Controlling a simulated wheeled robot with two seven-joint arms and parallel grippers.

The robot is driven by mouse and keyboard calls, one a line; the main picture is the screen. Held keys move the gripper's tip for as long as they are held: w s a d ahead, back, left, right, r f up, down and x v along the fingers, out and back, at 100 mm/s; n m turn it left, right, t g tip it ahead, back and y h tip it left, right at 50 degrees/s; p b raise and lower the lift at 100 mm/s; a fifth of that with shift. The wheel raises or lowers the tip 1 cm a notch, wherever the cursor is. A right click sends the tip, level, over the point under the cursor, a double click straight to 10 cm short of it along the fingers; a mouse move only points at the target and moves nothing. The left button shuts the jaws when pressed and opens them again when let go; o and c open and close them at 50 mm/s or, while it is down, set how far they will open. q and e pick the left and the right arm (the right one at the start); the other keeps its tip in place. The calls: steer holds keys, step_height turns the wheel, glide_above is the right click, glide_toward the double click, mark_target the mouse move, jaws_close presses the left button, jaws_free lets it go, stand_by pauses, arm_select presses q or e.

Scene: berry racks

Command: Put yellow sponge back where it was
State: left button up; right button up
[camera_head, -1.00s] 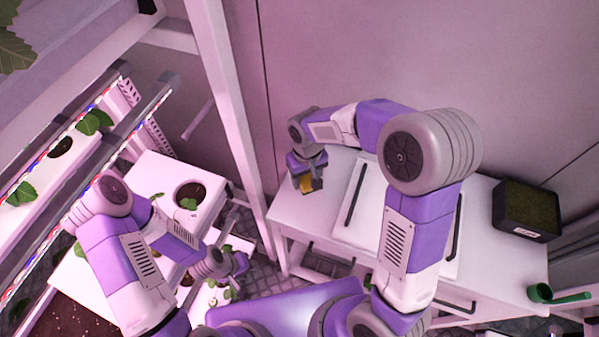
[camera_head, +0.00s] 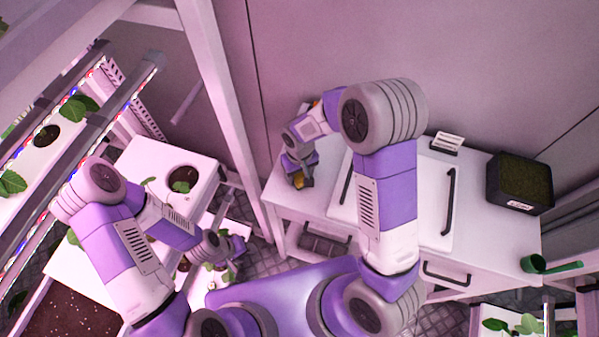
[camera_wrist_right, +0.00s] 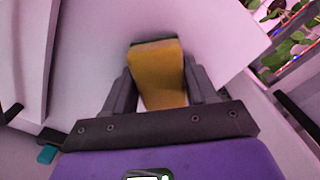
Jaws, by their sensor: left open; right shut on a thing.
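The yellow sponge (camera_wrist_right: 158,75) is between the two fingers of my right gripper (camera_wrist_right: 160,88) in the right wrist view. The gripper is shut on it. In the head view the sponge (camera_head: 304,181) shows as a small yellow patch under my right gripper (camera_head: 300,180), over the left end of the white table. Whether the sponge touches the table top cannot be told. My left gripper (camera_head: 232,245) is open and apart from the sponge, beside the plant rack at the lower left; its fingers are small and partly hidden among leaves.
The white table (camera_head: 285,200) has a tray with black handles (camera_head: 447,205) on it. A dark planter box (camera_head: 522,183), a green scoop (camera_head: 540,264) and a small white labelled item (camera_head: 446,142) are to the right. A white post (camera_head: 225,110) stands left of the table.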

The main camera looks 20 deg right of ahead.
steer(key=shift+f, duration=0.15)
steer(key=o, duration=1.1)
steer(key=shift+r, duration=0.25)
step_height(320, 180, up, 7)
steer(key=shift+r+p, duration=0.2)
steer(key=shift+p, duration=0.2)
